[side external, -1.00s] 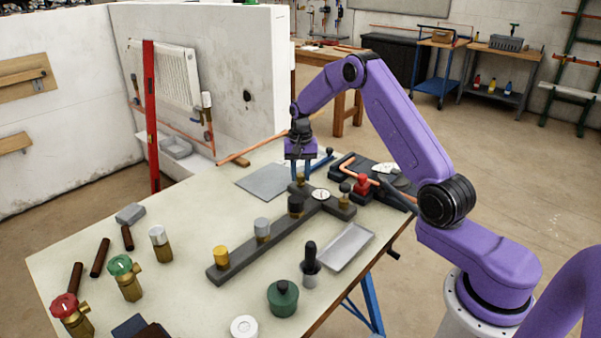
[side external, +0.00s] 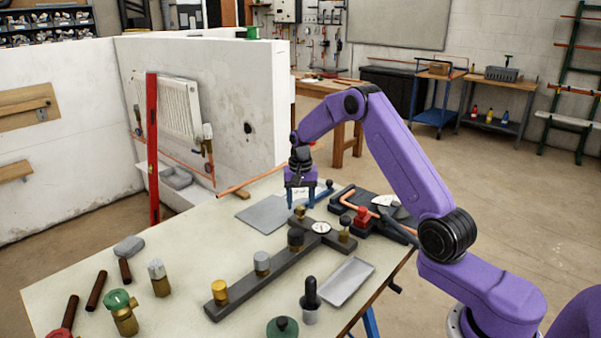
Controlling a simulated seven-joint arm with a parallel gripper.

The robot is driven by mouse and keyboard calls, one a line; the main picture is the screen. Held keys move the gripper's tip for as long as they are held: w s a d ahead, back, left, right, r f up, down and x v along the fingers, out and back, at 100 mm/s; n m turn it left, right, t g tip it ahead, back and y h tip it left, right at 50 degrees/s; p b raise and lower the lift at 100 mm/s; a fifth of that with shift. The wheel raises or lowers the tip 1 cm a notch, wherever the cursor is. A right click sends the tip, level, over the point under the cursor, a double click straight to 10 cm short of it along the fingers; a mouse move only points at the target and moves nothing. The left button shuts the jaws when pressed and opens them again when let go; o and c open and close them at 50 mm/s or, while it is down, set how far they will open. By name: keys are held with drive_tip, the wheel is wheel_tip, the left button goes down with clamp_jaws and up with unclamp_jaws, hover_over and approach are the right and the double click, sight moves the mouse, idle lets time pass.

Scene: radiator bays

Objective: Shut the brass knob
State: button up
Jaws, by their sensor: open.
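A dark manifold bar (side external: 240,286) lies on the bench with a row of capped knobs. A yellow-gold knob (side external: 219,291) stands at its near end. A small brass-coloured knob (side external: 300,213) stands near the far end, beside a round white gauge (side external: 321,227). Which of these is the task's brass knob I cannot tell for certain. My gripper (side external: 300,205) points down with its fingers open, right at the far brass-coloured knob. The fingertips look level with or just behind the knob's top; whether they touch it is too small to tell.
Silver (side external: 262,263) and black (side external: 296,239) knobs stand along the bar, with another brass-based valve (side external: 344,228) to the right. A grey tray (side external: 347,281) lies right of the bar. A red-handled fitting (side external: 361,217) with copper pipe is behind it. A flat grey plate (side external: 263,213) lies left of the gripper.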

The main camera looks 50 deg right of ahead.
sight(299, 208)
wheel_tip(299, 208, up, 16)
idle(0.4)
idle(0.3)
drive_tip(key=s+a+r+n, duration=0.1)
drive_tip(key=s+a+n, duration=0.35)
drive_tip(key=a, duration=0.45)
drive_tip(key=s+a+n, duration=0.4)
drive_tip(key=s+a, duration=0.2)
drive_tip(key=a, duration=0.3)
drive_tip(key=s+a+f+n, duration=0.1)
drive_tip(key=s+a+n, duration=0.25)
drive_tip(key=s, duration=0.45)
drive_tip(key=s+a+f+n, duration=0.15)
drive_tip(key=s+n, duration=0.25)
drive_tip(key=s, duration=0.5)
drive_tip(key=s+d+f+n, duration=0.1)
drive_tip(key=s+n, duration=0.2)
drive_tip(key=s, duration=0.3)
drive_tip(key=s+d+f+n, duration=0.1)
drive_tip(key=s+d+n, duration=0.1)
drive_tip(key=s, duration=0.5)
drive_tip(key=shift+s+f+n, duration=0.3)
drive_tip(key=shift+f+n, duration=0.05)
drive_tip(key=shift+n, duration=0.05)
